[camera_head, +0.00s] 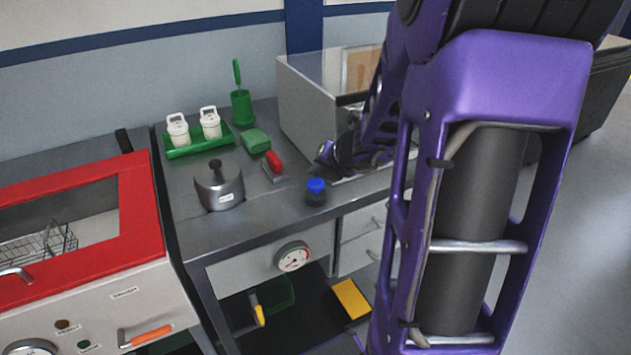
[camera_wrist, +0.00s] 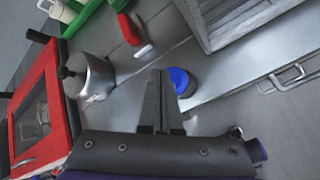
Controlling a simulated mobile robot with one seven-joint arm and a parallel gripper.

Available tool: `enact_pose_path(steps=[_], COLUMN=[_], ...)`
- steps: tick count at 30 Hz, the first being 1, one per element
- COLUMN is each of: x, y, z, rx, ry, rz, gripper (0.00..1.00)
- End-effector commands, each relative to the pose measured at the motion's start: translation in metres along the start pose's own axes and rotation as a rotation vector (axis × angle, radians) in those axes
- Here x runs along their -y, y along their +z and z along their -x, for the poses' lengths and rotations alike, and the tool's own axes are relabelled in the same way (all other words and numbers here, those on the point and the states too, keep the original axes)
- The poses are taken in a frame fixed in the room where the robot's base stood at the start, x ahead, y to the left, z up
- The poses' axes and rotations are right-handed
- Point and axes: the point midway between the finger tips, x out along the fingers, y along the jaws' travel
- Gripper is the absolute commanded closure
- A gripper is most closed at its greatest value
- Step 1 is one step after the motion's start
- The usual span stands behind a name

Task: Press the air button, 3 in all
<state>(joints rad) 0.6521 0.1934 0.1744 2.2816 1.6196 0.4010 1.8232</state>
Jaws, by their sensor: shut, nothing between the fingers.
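The air button is a round blue cap (camera_head: 316,186) on a dark base, standing near the front edge of the grey bench. In the wrist view the blue cap (camera_wrist: 180,80) shows just right of my fingertips, its lower left side close to the fingers. My gripper (camera_wrist: 159,74) is shut with nothing between its fingers. In the head view my gripper's dark end is behind the button, partly hidden by my purple arm. I cannot tell from these views whether the fingers touch the cap.
A red-handled item (camera_head: 273,162) and a metal pot-like fixture (camera_head: 219,188) stand left of the button. A green tray (camera_head: 200,146) with white containers is farther back. A grey box (camera_head: 312,112) stands behind. A red-framed machine (camera_head: 133,215) is at left; a gauge (camera_head: 293,257) sits on the bench front.

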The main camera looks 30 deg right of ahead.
Motion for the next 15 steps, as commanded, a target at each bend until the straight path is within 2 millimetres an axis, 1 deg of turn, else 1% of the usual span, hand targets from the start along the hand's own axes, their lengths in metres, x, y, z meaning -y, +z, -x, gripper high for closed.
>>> enact_pose_path(steps=[10, 15], x=[0.0045, 0.0044], y=[-0.0046, -0.0044], z=[-0.0062, -0.0059], rx=[0.000, 0.000], ry=[0.000, 0.000], rz=[0.001, 0.001], gripper=[1.00, 1.00])
